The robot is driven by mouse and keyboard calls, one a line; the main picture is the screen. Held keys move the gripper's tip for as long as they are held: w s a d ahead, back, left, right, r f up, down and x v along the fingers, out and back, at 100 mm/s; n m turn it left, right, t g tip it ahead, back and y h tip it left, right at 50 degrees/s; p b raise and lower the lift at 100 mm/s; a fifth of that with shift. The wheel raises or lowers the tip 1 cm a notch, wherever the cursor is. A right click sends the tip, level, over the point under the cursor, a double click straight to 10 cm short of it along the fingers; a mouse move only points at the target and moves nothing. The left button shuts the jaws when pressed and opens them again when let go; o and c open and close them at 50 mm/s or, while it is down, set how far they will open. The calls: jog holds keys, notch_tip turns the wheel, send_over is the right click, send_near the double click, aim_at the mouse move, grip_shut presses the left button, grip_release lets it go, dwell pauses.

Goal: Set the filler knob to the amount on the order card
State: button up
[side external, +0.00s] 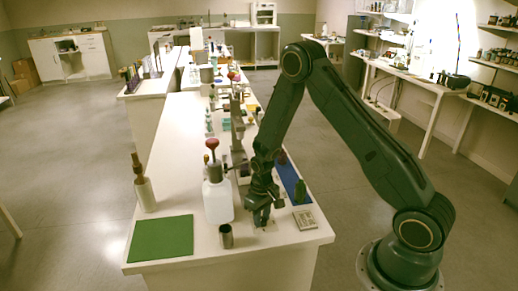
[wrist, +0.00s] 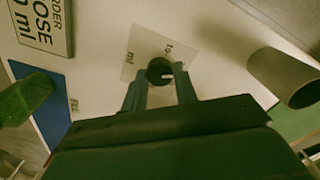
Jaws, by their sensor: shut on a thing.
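The filler knob (wrist: 160,71) is a small black round knob with a pale pointer mark, on a light square dial plate (wrist: 136,62) in the wrist view. Part of the printing reads "10" and "ml". My gripper (wrist: 160,84) has its two fingers on either side of the knob, shut on it. In the side view my gripper (side external: 262,216) points down at the counter and hides the knob. The order card (wrist: 42,24) is cut off at the upper left; "ORDER", "OSE" and "0 ml" show, not the full amount. It also lies right of my gripper in the side view (side external: 305,220).
A metal cup (wrist: 284,78) stands to the right in the wrist view. A green bottle (wrist: 28,98) and a blue mat (wrist: 50,125) are at left. In the side view, a white bottle (side external: 217,200) stands close left of my gripper, and a green mat (side external: 160,238) lies bare.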

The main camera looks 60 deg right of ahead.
aim_at(262, 219)
jog(key=m, duration=0.5)
jog(key=shift+m, duration=0.4)
jog(key=m, duration=0.4)
jog(key=shift+m, duration=0.4)
jog(key=o, duration=1)
jog(key=shift+c, duration=0.2)
jog(key=shift+r, duration=0.15)
notch_tip(262, 219, up, 14)
jog(key=shift+f, duration=0.2)
